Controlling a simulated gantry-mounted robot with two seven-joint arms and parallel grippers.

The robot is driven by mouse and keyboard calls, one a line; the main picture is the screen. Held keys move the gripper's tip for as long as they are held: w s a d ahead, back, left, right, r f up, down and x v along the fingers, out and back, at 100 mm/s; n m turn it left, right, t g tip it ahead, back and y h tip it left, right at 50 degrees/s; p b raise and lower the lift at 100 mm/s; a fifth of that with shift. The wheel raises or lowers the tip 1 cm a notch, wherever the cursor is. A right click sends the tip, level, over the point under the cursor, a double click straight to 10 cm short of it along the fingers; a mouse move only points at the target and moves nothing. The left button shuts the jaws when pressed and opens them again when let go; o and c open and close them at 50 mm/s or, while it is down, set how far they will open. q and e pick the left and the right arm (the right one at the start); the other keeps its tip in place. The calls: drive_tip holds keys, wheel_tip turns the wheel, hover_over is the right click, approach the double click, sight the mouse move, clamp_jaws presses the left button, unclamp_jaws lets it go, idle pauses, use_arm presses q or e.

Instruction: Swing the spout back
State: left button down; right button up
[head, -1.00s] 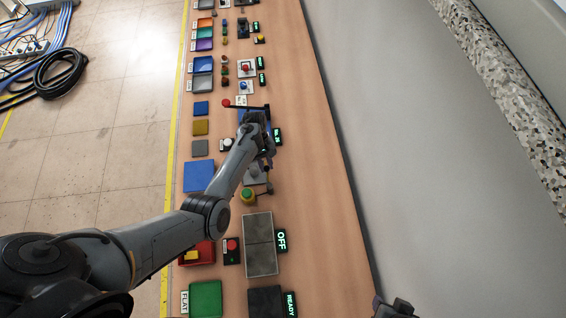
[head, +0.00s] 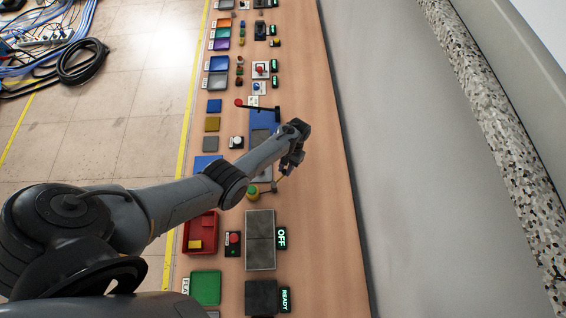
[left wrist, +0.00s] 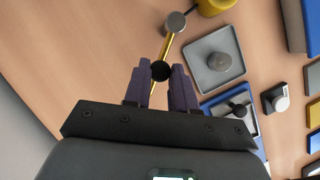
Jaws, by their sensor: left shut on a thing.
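The spout appears to be the thin yellow bar (left wrist: 167,48) in the left wrist view, with a dark round knob (left wrist: 160,71) on it and a grey cylinder (left wrist: 176,22) at its far end. In the head view the bar (head: 283,176) slants from my gripper down to the grey cylinder (head: 274,187). My left gripper (head: 287,170) is over the bench, right of the row of devices. In the left wrist view its two dark fingers (left wrist: 161,68) stand on either side of the knob and are shut on it. My right gripper is not in view.
In the left wrist view a grey square tray (left wrist: 195,80) with a dark knob lies right of the bar. A grey plate (head: 260,255) lies nearer. The bench's right strip (head: 335,210) is clear.

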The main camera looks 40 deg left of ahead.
use_arm(q)
drive_tip(key=shift+d+m+y, duration=0.3)
drive_tip(key=shift+d+m, duration=0.25)
drive_tip(key=shift+m, duration=0.35)
drive_tip(key=c, duration=0.9)
unclamp_jaws()
drive_tip(key=p+v, duration=0.1)
drive_tip(key=v, duration=0.9)
drive_tip(key=shift+w+r, duration=0.1)
drive_tip(key=shift+r, duration=0.3)
drive_tip(key=shift+f, duration=0.1)
